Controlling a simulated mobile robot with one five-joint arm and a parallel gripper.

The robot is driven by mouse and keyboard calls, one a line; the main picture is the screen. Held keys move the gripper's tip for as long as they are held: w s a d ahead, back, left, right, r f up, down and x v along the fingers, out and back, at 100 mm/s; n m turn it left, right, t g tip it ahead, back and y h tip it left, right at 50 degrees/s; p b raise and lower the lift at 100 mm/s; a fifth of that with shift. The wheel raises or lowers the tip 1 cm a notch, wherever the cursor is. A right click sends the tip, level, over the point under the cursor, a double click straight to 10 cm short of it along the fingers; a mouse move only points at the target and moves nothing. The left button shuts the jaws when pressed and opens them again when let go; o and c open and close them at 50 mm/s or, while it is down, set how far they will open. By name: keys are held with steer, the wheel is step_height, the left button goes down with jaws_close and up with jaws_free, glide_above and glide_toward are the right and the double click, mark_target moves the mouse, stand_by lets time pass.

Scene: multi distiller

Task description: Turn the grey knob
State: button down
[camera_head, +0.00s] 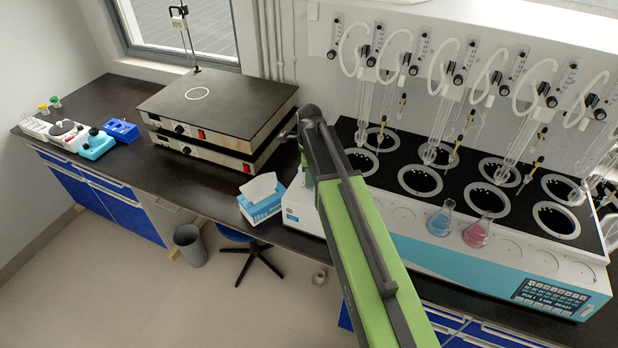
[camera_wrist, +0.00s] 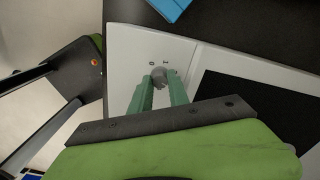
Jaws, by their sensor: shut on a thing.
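The grey knob (camera_wrist: 158,74) shows in the wrist view on the white top of the distiller, with small 0 and I marks above it. My gripper (camera_wrist: 160,90) has its two green fingers on either side of the knob, shut on it. In the head view the distiller (camera_head: 400,255) is a long white and teal unit with a black top.
A blue tissue box (camera_head: 262,203) stands left of the distiller. A black-topped heating plate (camera_head: 215,105) is behind it. A blue flask (camera_head: 440,220) and a pink flask (camera_head: 478,233) stand on the distiller's front ledge. Glass tubes rise from its wells.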

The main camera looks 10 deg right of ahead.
steer(key=n, duration=2.7)
steer(key=shift+n, duration=1.9)
